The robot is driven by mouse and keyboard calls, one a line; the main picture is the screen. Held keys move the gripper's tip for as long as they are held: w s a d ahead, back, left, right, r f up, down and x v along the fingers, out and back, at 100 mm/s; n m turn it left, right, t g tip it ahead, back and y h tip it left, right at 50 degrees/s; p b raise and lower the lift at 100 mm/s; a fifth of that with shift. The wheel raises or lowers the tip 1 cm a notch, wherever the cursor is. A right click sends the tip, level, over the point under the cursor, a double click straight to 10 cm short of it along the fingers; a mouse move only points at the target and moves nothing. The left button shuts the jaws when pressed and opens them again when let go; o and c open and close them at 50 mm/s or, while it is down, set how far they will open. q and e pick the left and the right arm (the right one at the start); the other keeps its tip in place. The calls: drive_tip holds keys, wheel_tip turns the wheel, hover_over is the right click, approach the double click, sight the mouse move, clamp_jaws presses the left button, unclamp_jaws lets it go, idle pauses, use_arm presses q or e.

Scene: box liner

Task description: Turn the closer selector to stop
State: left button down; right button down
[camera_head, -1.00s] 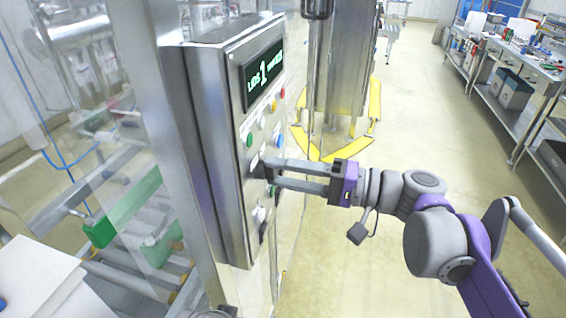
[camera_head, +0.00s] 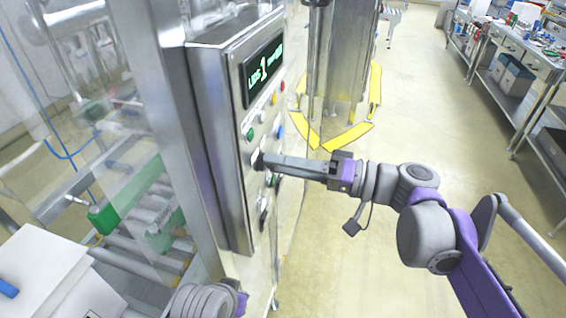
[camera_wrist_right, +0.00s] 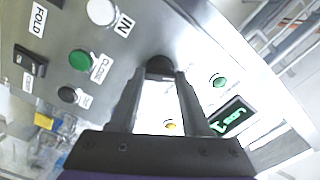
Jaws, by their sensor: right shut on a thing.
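The steel control box (camera_head: 228,150) stands upright left of centre in the head view, with a lit display and several buttons and selectors on its front. My right gripper (camera_head: 262,161) reaches in from the right, with its fingertips at a dark selector knob in the middle of the panel. In the right wrist view the fingers of my right gripper (camera_wrist_right: 160,75) are shut on this black round knob (camera_wrist_right: 160,64). The knob's pointing direction and label are hidden. Part of my left arm shows at the bottom of the head view; its fingers do not.
In the right wrist view a black selector (camera_wrist_right: 30,62) sits near the FOLD label, with a green button (camera_wrist_right: 83,59) and a white button (camera_wrist_right: 102,11) nearby. A workbench (camera_head: 510,75) stands at the far right.

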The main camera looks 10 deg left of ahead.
drive_tip(key=shift+c, duration=1.8)
unclamp_jaws()
drive_tip(key=d+b, duration=0.1)
drive_tip(key=d, duration=0.9)
drive_tip(key=shift+s+d, duration=0.15)
drive_tip(key=shift+d, duration=0.25)
